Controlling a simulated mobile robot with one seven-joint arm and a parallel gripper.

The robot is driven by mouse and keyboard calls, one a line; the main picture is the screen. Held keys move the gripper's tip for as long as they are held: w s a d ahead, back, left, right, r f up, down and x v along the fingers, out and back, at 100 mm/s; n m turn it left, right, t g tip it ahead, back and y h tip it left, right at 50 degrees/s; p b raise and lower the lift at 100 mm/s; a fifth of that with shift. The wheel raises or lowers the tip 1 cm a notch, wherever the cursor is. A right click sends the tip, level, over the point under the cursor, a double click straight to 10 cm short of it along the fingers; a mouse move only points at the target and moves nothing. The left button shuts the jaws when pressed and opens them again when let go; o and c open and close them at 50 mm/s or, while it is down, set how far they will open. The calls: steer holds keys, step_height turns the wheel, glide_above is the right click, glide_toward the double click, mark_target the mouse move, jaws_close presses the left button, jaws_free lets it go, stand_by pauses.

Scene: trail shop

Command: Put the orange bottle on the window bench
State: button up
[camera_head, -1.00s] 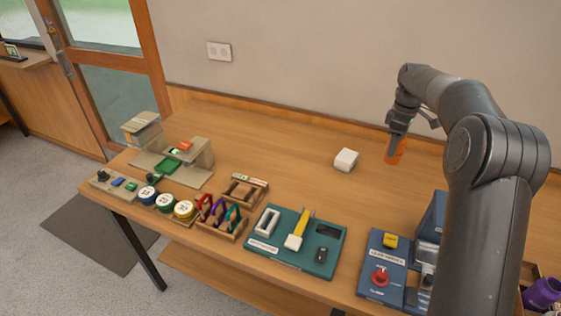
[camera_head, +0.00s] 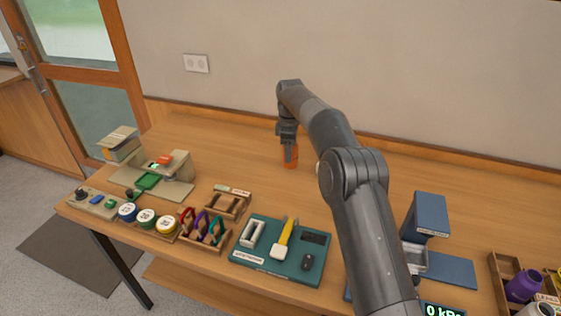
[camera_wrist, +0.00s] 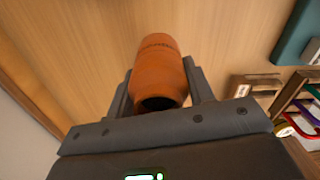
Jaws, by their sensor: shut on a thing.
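The orange bottle (camera_head: 290,157) is between the jaws of my gripper (camera_head: 288,143), over the back middle of the wooden table (camera_head: 240,170). In the wrist view the bottle (camera_wrist: 158,68) sits between both fingers of my gripper (camera_wrist: 158,90), which are shut on it. I cannot tell whether its base is clear of the table. A wooden counter (camera_head: 30,112) stands at the far left, beside a glazed door; I cannot tell whether it is the window bench.
A green tool board (camera_head: 255,262), a ring rack (camera_head: 205,235), tape rolls (camera_head: 146,218) and a beige device (camera_head: 172,172) line the table's front left. Blue equipment (camera_head: 428,215) and a purple bottle (camera_head: 523,286) are at the right. The wall is close behind.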

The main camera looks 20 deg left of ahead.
steer(key=shift+a+f, duration=0.6)
steer(key=shift+a, duration=0.35)
steer(key=shift+f, duration=1.95)
steer(key=shift+f, duration=0.15)
steer(key=o, duration=1.1)
step_height(320, 180, up, 12)
steer(key=shift+r, duration=0.15)
